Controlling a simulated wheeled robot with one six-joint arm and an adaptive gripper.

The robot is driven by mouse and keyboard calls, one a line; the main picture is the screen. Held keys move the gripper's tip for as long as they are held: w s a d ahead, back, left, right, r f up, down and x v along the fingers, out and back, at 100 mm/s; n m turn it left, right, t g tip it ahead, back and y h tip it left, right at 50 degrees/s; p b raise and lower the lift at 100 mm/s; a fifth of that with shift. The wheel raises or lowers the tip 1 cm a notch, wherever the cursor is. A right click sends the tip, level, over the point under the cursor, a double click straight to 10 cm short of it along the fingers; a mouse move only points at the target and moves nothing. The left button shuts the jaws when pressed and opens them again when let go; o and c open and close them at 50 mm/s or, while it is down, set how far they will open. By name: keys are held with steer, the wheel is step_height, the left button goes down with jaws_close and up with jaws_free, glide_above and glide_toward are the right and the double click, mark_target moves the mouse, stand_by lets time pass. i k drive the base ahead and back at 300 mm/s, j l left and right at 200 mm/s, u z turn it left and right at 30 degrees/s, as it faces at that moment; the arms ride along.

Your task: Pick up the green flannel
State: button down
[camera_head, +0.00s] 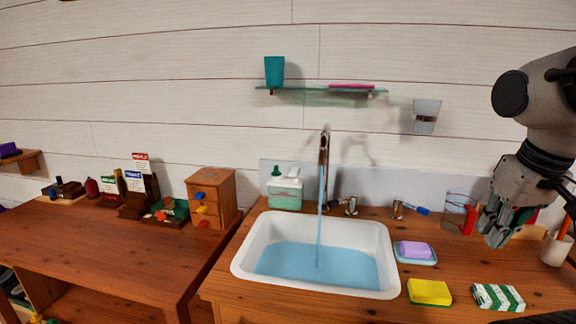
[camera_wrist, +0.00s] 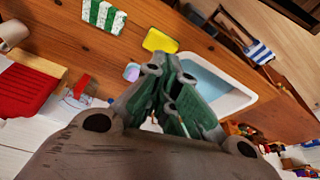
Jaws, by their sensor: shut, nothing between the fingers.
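The green flannel (camera_head: 498,297) is a folded cloth with green and white stripes. It lies flat on the wooden counter at the lower right in the head view, right of the yellow sponge. In the wrist view my gripper (camera_wrist: 172,78) is shut and empty, with green finger pads.
A white sink (camera_head: 246,262) with running water is left of the flannel. Near it are a yellow sponge (camera_head: 429,291) and a purple soap on a dish (camera_head: 416,250). A cup (camera_head: 554,251) stands at the right. A glass shelf (camera_head: 310,91) is on the wall.

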mark_target(496, 297)
steer(key=k+j+z, duration=0.1)
steer(key=z, duration=0.9)
steer(key=j, duration=0.1)
